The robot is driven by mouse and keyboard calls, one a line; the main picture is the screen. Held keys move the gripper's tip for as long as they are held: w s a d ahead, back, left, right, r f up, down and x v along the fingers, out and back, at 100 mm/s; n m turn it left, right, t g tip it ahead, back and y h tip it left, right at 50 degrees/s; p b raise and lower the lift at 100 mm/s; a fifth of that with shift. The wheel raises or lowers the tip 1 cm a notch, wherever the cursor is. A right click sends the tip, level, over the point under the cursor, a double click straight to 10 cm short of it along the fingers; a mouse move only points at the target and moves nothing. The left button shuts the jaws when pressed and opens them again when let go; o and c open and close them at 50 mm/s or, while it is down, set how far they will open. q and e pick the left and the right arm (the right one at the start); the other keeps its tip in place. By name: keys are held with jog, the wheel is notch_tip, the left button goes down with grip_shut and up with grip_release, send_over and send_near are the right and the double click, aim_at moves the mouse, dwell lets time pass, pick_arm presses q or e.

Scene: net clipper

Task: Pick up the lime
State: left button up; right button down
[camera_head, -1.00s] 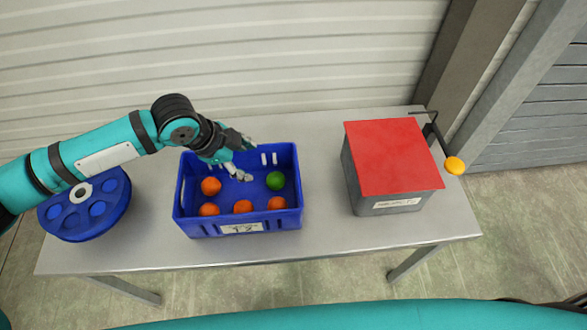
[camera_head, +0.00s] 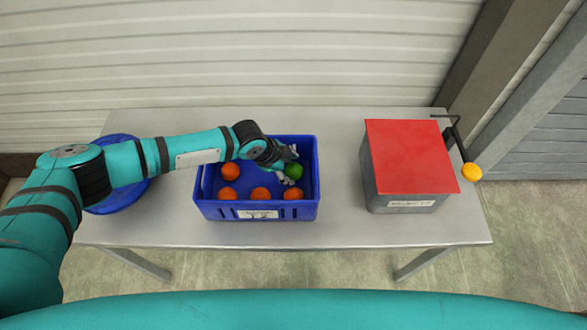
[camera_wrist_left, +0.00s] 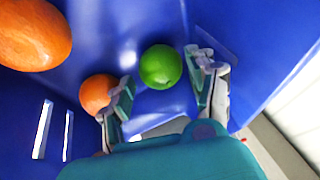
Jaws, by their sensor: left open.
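The green lime (camera_head: 294,171) lies in the right part of the blue crate (camera_head: 228,209), near the crate's right wall. In the left wrist view the lime (camera_wrist_left: 161,66) lies on the crate floor, ahead of and between my open fingers. My left gripper (camera_head: 290,165) is open and reaches into the crate from the left, right at the lime. In the left wrist view my left gripper (camera_wrist_left: 165,88) has one finger on each side, with nothing held. An orange (camera_wrist_left: 98,93) sits close beside the left finger there. My right gripper is not in view.
Several oranges (camera_head: 230,171) share the crate. A grey box with a red top (camera_head: 410,157) stands to the right, with an orange-yellow ball (camera_head: 471,172) on a bent rod beyond it. A round blue holder (camera_head: 122,200) is partly behind my left arm.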

pick_arm(q)
jog(key=x, duration=0.2)
jog(key=shift+w+d+f, duration=0.1)
jog(key=shift+d+f, duration=0.1)
jog(key=shift+c, duration=0.7)
jog(key=c, duration=0.7)
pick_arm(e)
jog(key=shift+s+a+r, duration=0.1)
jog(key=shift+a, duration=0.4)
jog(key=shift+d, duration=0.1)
pick_arm(q)
jog(key=shift+r, duration=0.15)
